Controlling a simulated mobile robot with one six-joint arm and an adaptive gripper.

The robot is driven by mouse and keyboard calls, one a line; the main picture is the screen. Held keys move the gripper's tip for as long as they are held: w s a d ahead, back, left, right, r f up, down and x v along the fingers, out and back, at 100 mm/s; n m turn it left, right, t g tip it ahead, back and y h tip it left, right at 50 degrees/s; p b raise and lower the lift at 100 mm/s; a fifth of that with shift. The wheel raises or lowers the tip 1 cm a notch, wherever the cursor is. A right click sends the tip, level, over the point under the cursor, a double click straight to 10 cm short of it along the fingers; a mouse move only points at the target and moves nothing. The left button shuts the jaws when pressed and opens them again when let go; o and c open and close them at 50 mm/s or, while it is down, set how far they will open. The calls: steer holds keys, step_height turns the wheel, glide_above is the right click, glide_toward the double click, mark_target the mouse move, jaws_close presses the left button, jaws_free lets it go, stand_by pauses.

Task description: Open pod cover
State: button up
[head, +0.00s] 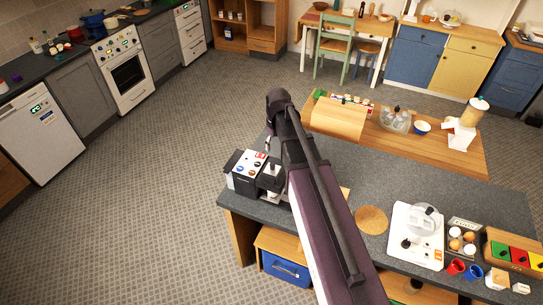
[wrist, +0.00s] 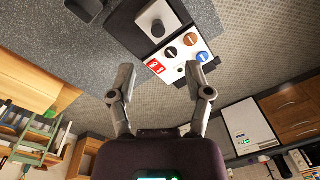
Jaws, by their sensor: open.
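The coffee machine (head: 246,172) stands at the left end of the grey counter, just left of my arm. Its light top panel has several coloured round buttons; the panel also shows in the wrist view (wrist: 178,52). Beside the panel is a grey block with a dark round top (wrist: 158,27), possibly the pod cover; I cannot tell for sure. My gripper (wrist: 160,82) is open and empty, its two fingers apart, with the button panel beyond the fingertips.
The grey counter (head: 458,205) holds a round cork mat (head: 371,219), a white appliance (head: 417,232), an egg tray (head: 462,240) and red and blue cups to the right. A wooden worktop (head: 445,150) with jars and a bowl adjoins behind. The floor at left is clear.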

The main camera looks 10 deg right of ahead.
mark_target(272, 164)
steer(key=shift+w+r+p, duration=0.5)
steer(key=shift+w+r, duration=0.2)
steer(key=shift+r, duration=0.25)
steer(key=shift+f, duration=0.25)
steer(key=f+b, duration=1.3)
steer(key=shift+s+a+f+b, duration=0.15)
steer(key=shift+a+b, duration=0.2)
steer(key=shift+b, duration=0.05)
jaws_close()
